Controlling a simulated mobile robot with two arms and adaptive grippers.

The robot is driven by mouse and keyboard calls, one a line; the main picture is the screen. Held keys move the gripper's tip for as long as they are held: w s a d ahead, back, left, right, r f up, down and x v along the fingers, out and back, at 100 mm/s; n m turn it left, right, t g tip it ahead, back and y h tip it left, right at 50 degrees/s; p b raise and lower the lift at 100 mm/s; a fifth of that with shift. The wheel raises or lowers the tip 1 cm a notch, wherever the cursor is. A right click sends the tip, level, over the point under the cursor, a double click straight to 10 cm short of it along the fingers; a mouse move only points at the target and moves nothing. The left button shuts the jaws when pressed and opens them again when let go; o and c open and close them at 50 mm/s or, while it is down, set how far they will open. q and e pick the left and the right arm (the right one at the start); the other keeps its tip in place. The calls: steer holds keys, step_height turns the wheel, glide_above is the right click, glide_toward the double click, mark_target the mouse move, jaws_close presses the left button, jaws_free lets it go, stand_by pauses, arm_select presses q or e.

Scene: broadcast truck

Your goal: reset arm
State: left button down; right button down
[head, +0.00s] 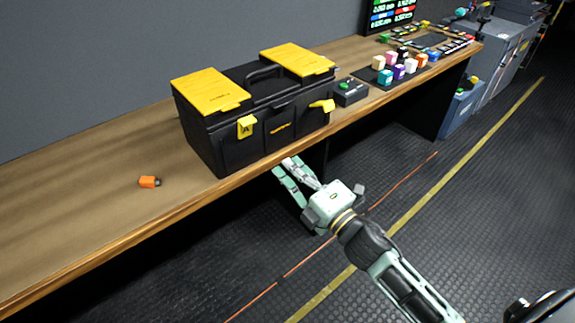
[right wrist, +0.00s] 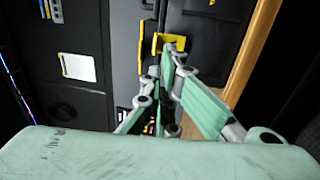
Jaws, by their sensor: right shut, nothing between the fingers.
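My right gripper (head: 287,168) is in front of the wooden bench's front edge in the head view, beside the black toolbox (head: 230,128). It is shut and its fingers hold nothing. In the right wrist view, my right gripper's fingers (right wrist: 167,65) come together in the middle, with a yellow latch (right wrist: 172,42) behind them. My left gripper does not show in the head view.
The wooden bench (head: 90,180) carries the toolbox with yellow lids, a small orange object (head: 149,182), a black box with a green button (head: 350,91) and several colored cubes (head: 398,70). A monitor (head: 391,14) stands behind. The dark floor (head: 470,190) is open.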

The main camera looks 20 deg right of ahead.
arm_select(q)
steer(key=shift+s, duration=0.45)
